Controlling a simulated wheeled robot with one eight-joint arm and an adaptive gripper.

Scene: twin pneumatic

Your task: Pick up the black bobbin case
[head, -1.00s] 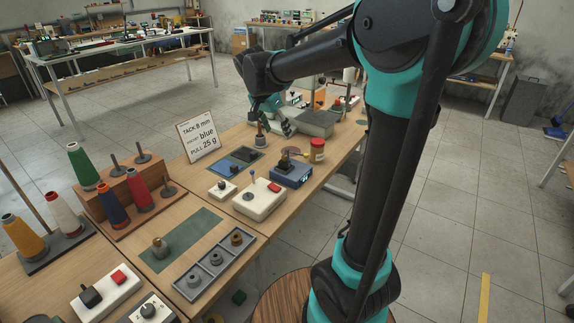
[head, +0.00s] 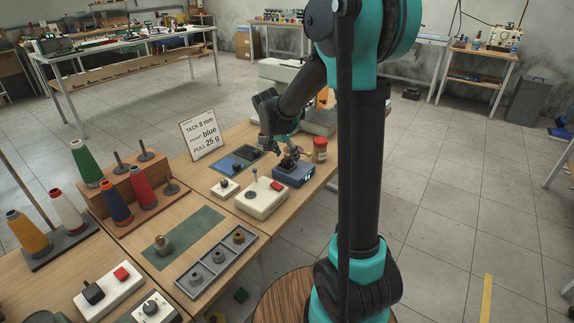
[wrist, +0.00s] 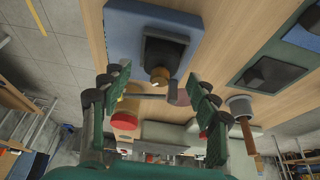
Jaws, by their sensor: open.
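A blue box-like device (head: 293,175) stands on the bench, with a black piece (head: 289,160) on top. In the wrist view the black piece (wrist: 164,48) has a tan cylindrical knob (wrist: 160,76) on its near end. I cannot tell surely whether this black piece is the bobbin case. My gripper (head: 283,147) is just above and behind the device. In the wrist view my gripper (wrist: 160,80) is open, its green-padded fingers apart on either side of the knob's line, with nothing held.
A red-lidded jar (head: 319,149) stands close beside the device. A white control box (head: 262,198) with a red button is in front. Dark blocks lie on a blue-and-green mat (head: 232,164) to the left. A tray (head: 216,261) holds several bobbin-like parts.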

